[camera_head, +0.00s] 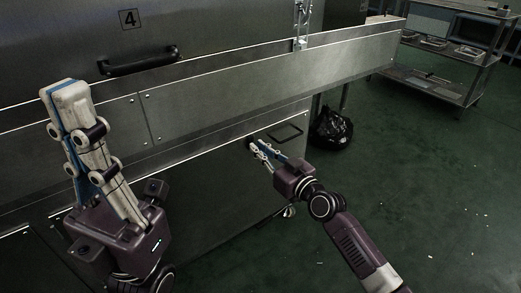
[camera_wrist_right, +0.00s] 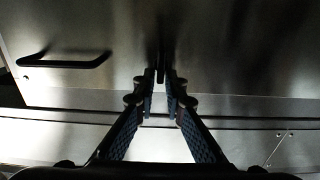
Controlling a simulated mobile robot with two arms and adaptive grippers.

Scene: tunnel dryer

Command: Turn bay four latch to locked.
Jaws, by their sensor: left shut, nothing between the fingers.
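The bay four door bears a "4" plate (camera_head: 129,19) and a black bar handle (camera_head: 140,61) at the upper left of the head view. An upright bright metal fitting (camera_head: 301,34) stands at the door's right; I cannot tell whether it is the latch or how it is set. My left gripper (camera_head: 66,92) is shut and empty, pointing up in front of the machine. My right gripper (camera_head: 254,146) has its fingertips close to the lower panel. In the right wrist view a dark narrow shape (camera_wrist_right: 160,73) shows at its fingertips; whether they hold it is unclear.
A dark rectangular handle (camera_head: 286,133) is on the lower panel beside my right gripper. A long steel ledge (camera_head: 220,88) juts out above it. A black bag (camera_head: 331,129) lies on the floor to the right. A metal rack (camera_head: 445,88) stands further back. The green floor at right is mostly clear.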

